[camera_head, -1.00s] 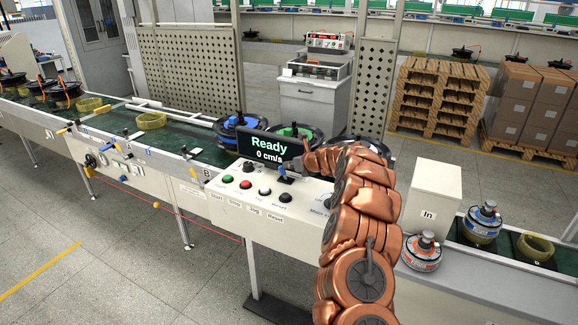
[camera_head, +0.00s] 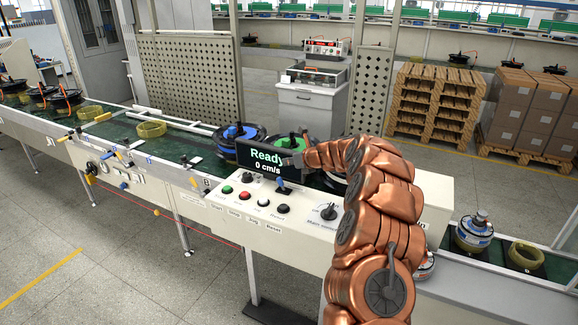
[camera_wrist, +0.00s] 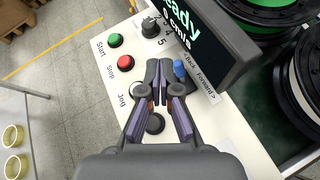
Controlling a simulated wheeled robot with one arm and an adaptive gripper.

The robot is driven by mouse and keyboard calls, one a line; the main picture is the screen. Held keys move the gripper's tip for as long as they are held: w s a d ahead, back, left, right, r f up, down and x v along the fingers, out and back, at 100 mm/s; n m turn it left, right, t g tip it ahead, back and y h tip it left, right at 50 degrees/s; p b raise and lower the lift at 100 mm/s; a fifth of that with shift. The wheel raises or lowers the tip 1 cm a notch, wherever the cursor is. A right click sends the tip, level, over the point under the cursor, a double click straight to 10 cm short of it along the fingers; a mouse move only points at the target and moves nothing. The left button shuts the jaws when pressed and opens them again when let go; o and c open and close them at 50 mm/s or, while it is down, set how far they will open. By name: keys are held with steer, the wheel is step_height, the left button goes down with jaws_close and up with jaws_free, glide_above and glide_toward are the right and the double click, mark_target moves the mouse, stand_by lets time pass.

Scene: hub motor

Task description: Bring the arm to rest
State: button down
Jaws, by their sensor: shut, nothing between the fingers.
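My copper-coloured arm (camera_head: 375,220) rises at the right of the head view and bends left over the control panel (camera_head: 310,217). My gripper (camera_wrist: 160,88) shows in the wrist view with its two dark fingers together and nothing between them. It is above the panel, close to the blue-tipped Back/Forward lever (camera_wrist: 180,68); I cannot tell whether it touches it. In the head view the gripper end (camera_head: 292,161) is small beside the display (camera_head: 262,160), which reads Ready and 0 cm/s.
The panel carries a green button (camera_wrist: 115,40), a red button (camera_wrist: 124,62) and a black knob (camera_wrist: 149,26). The conveyor (camera_head: 185,143) behind holds motor parts, including a yellow ring (camera_head: 151,129). Floor in front is clear.

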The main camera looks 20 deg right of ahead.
steer(key=shift+d, duration=0.15)
steer(key=shift+r, duration=0.1)
steer(key=s+a+r+n+g+y, duration=0.2)
steer(key=s+a+r+n+g, duration=0.15)
steer(key=s+a+n, duration=0.5)
steer(key=s+a+r+n+g+y, duration=0.2)
steer(key=s+a+r+n, duration=0.3)
steer(key=s+a, duration=0.65)
steer(key=s+a+f+n+g+h+b, duration=0.1)
steer(key=s+a+f+n+g+h, duration=0.15)
steer(key=s+n, duration=0.65)
steer(key=s+a+f+n+g+h, duration=0.1)
steer(key=s+a+n+g, duration=0.2)
steer(key=s, duration=1.1)
steer(key=s+d+f+n+h, duration=0.1)
steer(key=s+d+n, duration=0.1)
steer(key=s, duration=0.5)
steer(key=s+d+f+n+g+h, duration=0.1)
steer(key=s+d+f+n+h, duration=0.1)
steer(key=s, duration=0.5)
steer(key=s+d+f+n+g+h, duration=0.1)
steer(key=s+d+n, duration=0.3)
steer(key=s, duration=0.3)
steer(key=shift+d+f+h+b, duration=0.3)
steer(key=shift+d+h+b, duration=0.05)
steer(key=shift+d+b, duration=0.1)
